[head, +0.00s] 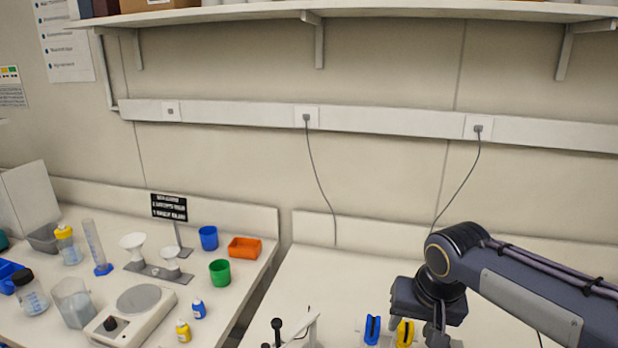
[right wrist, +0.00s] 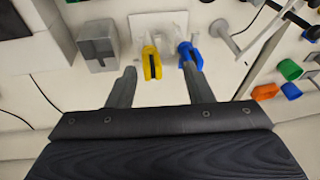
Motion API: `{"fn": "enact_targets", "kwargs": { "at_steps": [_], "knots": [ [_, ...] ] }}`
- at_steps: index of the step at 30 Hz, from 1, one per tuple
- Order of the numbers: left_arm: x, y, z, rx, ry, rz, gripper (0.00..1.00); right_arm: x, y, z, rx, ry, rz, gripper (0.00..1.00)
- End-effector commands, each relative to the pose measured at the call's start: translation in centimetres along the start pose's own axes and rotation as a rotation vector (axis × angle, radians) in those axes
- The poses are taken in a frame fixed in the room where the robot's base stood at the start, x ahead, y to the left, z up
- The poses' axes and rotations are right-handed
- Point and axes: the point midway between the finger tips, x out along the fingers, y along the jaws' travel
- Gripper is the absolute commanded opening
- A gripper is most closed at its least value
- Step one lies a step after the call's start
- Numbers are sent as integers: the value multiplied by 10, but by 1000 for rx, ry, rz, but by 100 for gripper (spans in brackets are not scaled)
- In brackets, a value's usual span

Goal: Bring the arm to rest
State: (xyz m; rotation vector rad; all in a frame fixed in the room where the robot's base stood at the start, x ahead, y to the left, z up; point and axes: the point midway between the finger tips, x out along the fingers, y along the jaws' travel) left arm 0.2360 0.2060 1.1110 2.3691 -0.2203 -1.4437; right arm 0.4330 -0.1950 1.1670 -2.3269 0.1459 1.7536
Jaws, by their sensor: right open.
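My right arm comes in from the right in the head view, and my right gripper (head: 437,336) hangs low at the bottom edge. In the right wrist view the gripper (right wrist: 159,76) is open, its two fingers apart with nothing held. A yellow clamp-like piece (right wrist: 151,64) shows between the fingers and a blue one (right wrist: 187,50) shows by the tip of the right finger. In the head view the blue piece (head: 372,330) and the yellow piece (head: 404,333) stand just left of the gripper. My left gripper is not in view.
A white stand (head: 312,326) is left of the clamps. A grey block (right wrist: 97,46) shows in the wrist view. The left bench holds a balance (head: 138,300), bottles, a green cup (head: 220,272) and an orange tray (head: 244,248). The bench behind the clamps is clear; a shelf (head: 400,10) overhangs it.

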Motion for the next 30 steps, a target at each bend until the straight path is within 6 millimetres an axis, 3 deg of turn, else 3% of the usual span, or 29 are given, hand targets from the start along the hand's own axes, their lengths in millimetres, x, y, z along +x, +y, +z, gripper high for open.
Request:
{"fn": "enact_targets", "kwargs": {
  "at_steps": [1, 4, 9, 12, 18, 30],
  "knots": [
    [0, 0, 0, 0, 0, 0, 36, -9, 20, 24, 4, 5, -43, 46],
    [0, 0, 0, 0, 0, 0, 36, -18, 42, 69, -10, 20, -124, 46],
    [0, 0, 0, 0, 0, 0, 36, -17, 60, 141, -29, 80, -234, 46],
    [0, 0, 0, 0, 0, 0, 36, -11, 61, 170, -37, 117, -273, 46],
    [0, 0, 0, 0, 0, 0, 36, -3, 59, 195, -47, 158, -305, 46],
    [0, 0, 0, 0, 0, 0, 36, -2, 59, 196, -48, 159, -306, 46]
  ]
}}
